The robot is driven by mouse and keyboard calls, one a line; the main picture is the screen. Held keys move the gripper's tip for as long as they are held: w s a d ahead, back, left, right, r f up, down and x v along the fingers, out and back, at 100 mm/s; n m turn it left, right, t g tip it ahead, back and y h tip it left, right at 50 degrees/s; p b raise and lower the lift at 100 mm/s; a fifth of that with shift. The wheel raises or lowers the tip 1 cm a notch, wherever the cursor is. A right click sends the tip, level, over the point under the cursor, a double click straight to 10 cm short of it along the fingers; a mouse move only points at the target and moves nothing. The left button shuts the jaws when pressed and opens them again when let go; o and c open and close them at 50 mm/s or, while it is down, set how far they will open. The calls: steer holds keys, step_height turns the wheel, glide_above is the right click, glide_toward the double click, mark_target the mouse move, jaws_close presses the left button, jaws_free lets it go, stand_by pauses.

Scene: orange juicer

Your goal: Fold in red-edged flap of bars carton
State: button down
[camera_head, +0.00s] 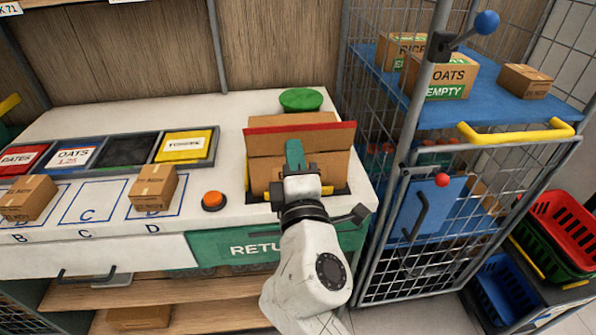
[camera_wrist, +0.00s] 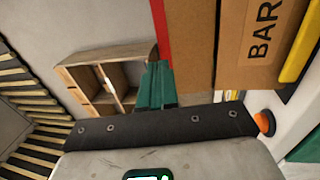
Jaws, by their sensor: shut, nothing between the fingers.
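The bars carton (camera_head: 265,172) stands on the worktop at the right end, above the green panel. Its red-edged flap (camera_head: 330,136) stands raised along the top, with the red strip uppermost. My gripper (camera_head: 294,146) is shut and empty, its teal fingers in front of the carton and overlapping it in the head view. In the wrist view my gripper (camera_wrist: 153,52) lies beside the flap's red edge (camera_wrist: 162,32), very close to it. I cannot tell whether they touch. Brown cardboard with "BAR" lettering (camera_wrist: 260,42) shows to the right. My arm hides the carton's lower middle.
A green round pad (camera_head: 301,99) lies behind the carton. An orange button (camera_head: 213,200) and a small carton (camera_head: 154,188) are to its left. A wire cage (camera_head: 395,185) with blue shelves stands close on the right.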

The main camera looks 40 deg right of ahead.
mark_target(291, 136)
steer(key=shift+p+x, duration=0.4)
steer(key=shift+x, duration=1.7)
steer(key=shift+w+r+p, duration=0.1)
steer(key=shift+r+p, duration=0.05)
steer(key=shift+p, duration=0.15)
